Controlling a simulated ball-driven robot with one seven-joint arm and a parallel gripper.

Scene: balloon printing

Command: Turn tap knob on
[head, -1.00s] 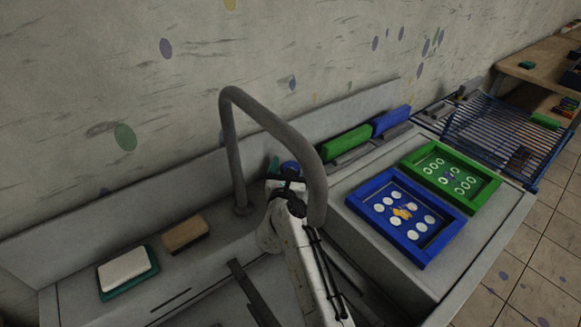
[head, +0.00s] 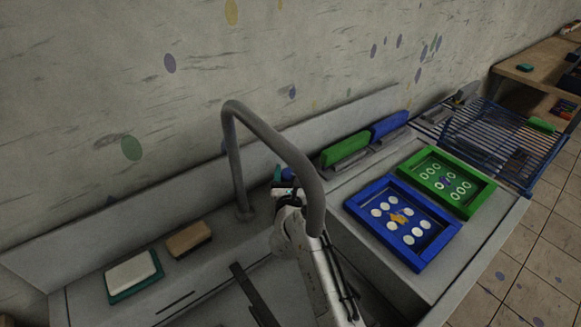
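The grey tap spout (head: 231,155) rises from the back of the sink, arches over and comes down at the front right. A small blue piece (head: 278,174), which looks like the tap knob, shows low against the back wall behind the arch. Most of it is hidden by my arm and gripper. My gripper (head: 284,191) is at the knob, just left of the spout's hanging end. It is small and partly covered, so I cannot tell whether its fingers are open or touch the knob.
A white sponge on a teal base (head: 133,274) and a brown block (head: 188,239) lie left of the tap. Blue (head: 405,222) and green (head: 447,182) framed screens lie on the right counter. Green (head: 345,149) and blue (head: 389,125) squeegees stand behind. A blue wire rack (head: 505,140) is farther right.

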